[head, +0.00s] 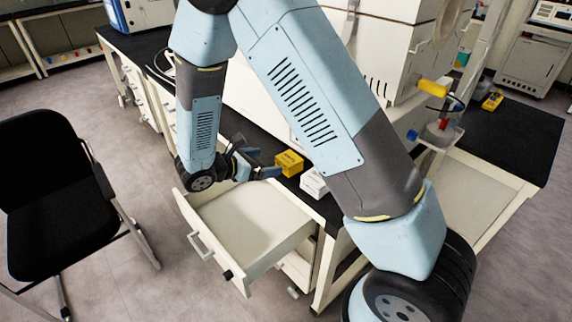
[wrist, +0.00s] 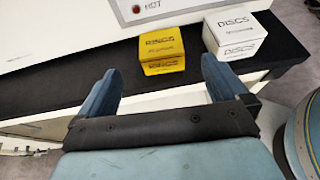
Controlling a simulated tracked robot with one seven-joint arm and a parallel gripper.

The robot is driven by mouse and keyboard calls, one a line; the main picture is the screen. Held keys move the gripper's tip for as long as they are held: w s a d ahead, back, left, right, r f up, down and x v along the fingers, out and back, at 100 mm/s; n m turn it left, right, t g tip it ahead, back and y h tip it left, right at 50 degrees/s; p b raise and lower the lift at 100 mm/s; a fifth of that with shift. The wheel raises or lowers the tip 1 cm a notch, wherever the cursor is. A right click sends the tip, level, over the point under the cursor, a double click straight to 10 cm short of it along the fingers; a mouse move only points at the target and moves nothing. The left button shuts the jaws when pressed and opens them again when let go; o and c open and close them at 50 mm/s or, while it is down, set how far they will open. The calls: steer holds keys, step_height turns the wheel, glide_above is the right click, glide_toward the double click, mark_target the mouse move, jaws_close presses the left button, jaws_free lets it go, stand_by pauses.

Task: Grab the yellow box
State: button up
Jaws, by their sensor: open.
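The yellow box (head: 289,162), marked DISCS, sits on the black bench top near its front edge. In the wrist view the yellow box (wrist: 162,50) lies ahead of my fingers, roughly between their lines but beyond the tips. My gripper (head: 262,164) is open and empty, just left of the yellow box in the head view. In the wrist view my gripper (wrist: 158,75) shows both blue fingers spread apart, with a gap between them and the box.
A white DISCS box (head: 314,183) stands close to the right of the yellow box. An open drawer (head: 250,225) juts out below the bench edge. The white machine (wrist: 60,25) rises behind the boxes. A black chair (head: 60,190) stands at left.

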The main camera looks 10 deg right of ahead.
mark_target(291, 160)
steer(key=x, duration=0.6)
steer(key=shift+w+d+f, duration=0.1)
steer(key=shift+d+f, duration=0.05)
steer(key=shift+d, duration=0.1)
steer(key=shift+f+x, duration=0.1)
steer(key=shift+x, duration=1.2)
steer(key=shift+f+x, duration=0.15)
steer(key=shift+x, duration=1.15)
steer(key=c, duration=1)
steer(key=shift+o, duration=0.2)
steer(key=shift+r, duration=0.1)
